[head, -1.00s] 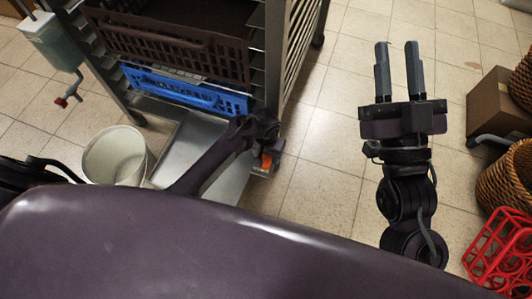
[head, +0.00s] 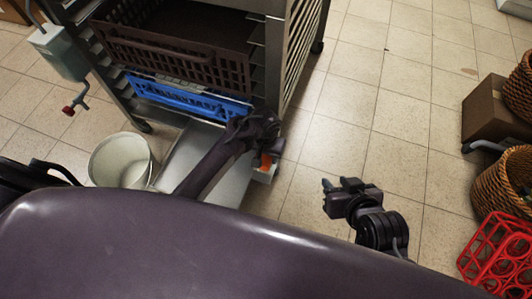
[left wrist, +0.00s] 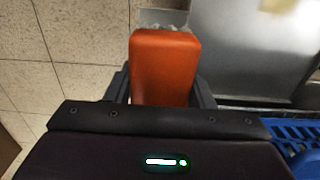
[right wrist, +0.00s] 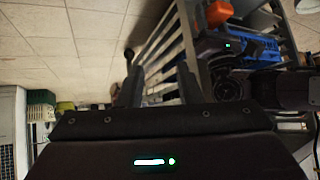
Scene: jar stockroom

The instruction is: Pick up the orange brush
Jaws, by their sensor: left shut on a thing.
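The orange brush (left wrist: 165,68) shows in the left wrist view as an orange block with a pale, partly clear edge beyond it. In the head view only a small orange part of it (head: 265,162) shows below my left gripper. My left gripper (left wrist: 161,92) has one finger on each side of the brush and is shut on it. It is low, beside the rack's lower right corner. My right gripper (right wrist: 158,84) is open and empty, with its fingers apart. In the head view my right gripper (head: 336,186) is over the floor, right of the brush.
A metal rack (head: 269,72) holds a brown crate (head: 180,60) and a blue crate (head: 190,98). A white bucket (head: 120,160) stands at left. Wicker baskets (head: 499,180), a cardboard box (head: 492,110) and a red crate (head: 496,245) are at right. The middle floor is clear.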

